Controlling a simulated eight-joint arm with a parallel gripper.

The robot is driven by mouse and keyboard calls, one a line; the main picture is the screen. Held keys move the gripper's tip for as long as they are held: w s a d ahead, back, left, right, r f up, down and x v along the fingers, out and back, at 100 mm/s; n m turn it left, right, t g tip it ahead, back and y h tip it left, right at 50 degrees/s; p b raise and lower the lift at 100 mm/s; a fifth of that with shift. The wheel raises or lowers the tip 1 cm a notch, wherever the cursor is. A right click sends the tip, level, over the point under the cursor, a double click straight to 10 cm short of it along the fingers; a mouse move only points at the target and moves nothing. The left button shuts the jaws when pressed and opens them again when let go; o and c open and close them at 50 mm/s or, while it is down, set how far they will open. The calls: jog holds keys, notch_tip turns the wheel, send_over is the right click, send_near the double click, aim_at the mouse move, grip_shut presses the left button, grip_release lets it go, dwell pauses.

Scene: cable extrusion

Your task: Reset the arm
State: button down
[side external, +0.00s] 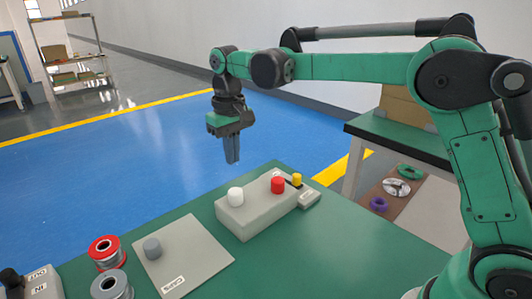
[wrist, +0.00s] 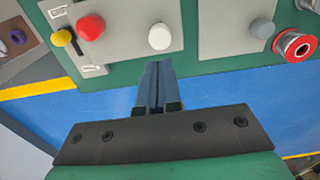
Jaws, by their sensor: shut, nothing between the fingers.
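My gripper (side external: 232,160) hangs pointing down above the far edge of the green table, behind the grey control box (side external: 243,219). Its two dark fingers are together and hold nothing. In the wrist view my gripper (wrist: 157,68) shows with the fingers closed side by side, below the white button in the picture. The control box carries a white button (side external: 235,195), a red button (side external: 278,184) and a yellow-knobbed lever (side external: 297,179). The fingers appear apart from all of them.
A grey plate (side external: 185,260) with a grey knob (side external: 152,247) lies left of the box. A red spool (side external: 105,250) and a grey spool (side external: 110,286) stand further left, near a lever box (side external: 40,283). A side table (side external: 400,138) stands behind right. Blue floor beyond is clear.

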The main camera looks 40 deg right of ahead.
jog(key=s+d+t, duration=0.2)
jog(key=s+t, duration=0.1)
jog(key=s, duration=0.4)
jog(key=s+d+f+t, duration=0.1)
jog(key=s+t, duration=0.3)
jog(key=s, duration=0.4)
jog(key=shift+s+d, duration=0.15)
jog(key=shift+d, duration=0.6)
